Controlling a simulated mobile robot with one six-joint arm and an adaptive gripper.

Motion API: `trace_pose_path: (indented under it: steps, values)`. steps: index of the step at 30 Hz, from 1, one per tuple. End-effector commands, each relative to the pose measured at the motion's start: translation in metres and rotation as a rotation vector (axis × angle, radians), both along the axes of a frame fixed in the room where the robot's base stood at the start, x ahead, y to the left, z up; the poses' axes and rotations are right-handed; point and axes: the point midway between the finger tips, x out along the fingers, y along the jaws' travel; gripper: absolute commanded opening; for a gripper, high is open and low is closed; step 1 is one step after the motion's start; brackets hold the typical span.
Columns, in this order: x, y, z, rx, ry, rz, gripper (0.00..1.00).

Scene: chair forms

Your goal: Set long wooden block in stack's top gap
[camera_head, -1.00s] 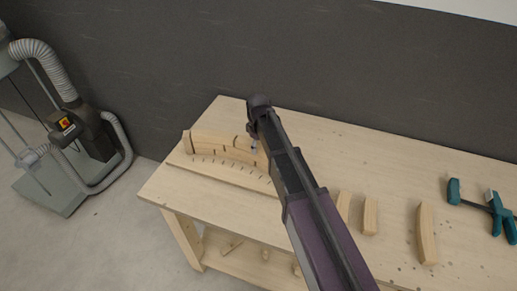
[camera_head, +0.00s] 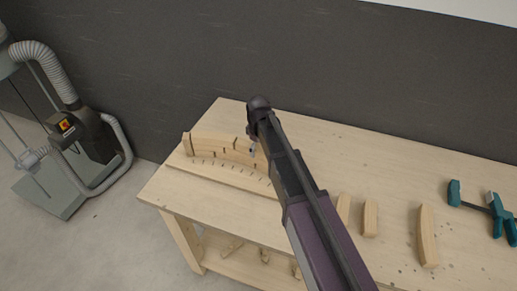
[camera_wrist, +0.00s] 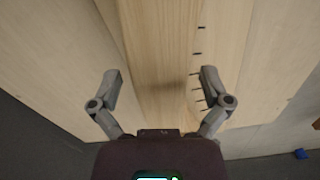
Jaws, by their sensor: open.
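A curved stack of pale wooden blocks (camera_head: 212,148) stands on a marked wooden board (camera_head: 225,172) at the left of the bench. Dark joints show along its top. My gripper (camera_wrist: 162,86) is at the stack's right end; in the head view my arm hides most of it and that end. In the wrist view its two fingers are spread on either side of a wooden strip (camera_wrist: 160,50), with gaps to both sides. I cannot tell whether this strip is the long block or part of the stack. The top gap is not clearly visible.
Loose wooden blocks lie to the right: a short one (camera_head: 370,218), one partly behind my arm (camera_head: 343,207) and a longer curved one (camera_head: 427,236). A teal clamp (camera_head: 495,212) lies at the far right. The bench (camera_head: 400,170) is clear behind the blocks, before a dark wall.

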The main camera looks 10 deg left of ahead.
Motion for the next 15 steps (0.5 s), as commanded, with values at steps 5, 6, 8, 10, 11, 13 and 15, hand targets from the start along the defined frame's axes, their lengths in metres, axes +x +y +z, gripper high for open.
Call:
trace_pose_path:
  steps: [5, 6, 8, 10, 11, 13, 15]
  values:
    - [0.0, 0.0, 0.004, 0.0, 0.0, 0.0, 0.97]
    - [0.0, 0.0, 0.005, 0.0, 0.0, 0.0, 0.97]
    - [0.0, 0.0, 0.008, 0.0, 0.0, 0.0, 0.97]
    - [0.0, 0.0, 0.012, 0.0, 0.0, 0.0, 0.97]
    - [0.0, 0.0, 0.014, 0.0, 0.0, 0.0, 0.97]
    - [0.0, 0.0, 0.019, 0.0, 0.0, 0.0, 0.97]
    - [0.0, 0.0, 0.024, 0.0, 0.0, 0.0, 0.97]
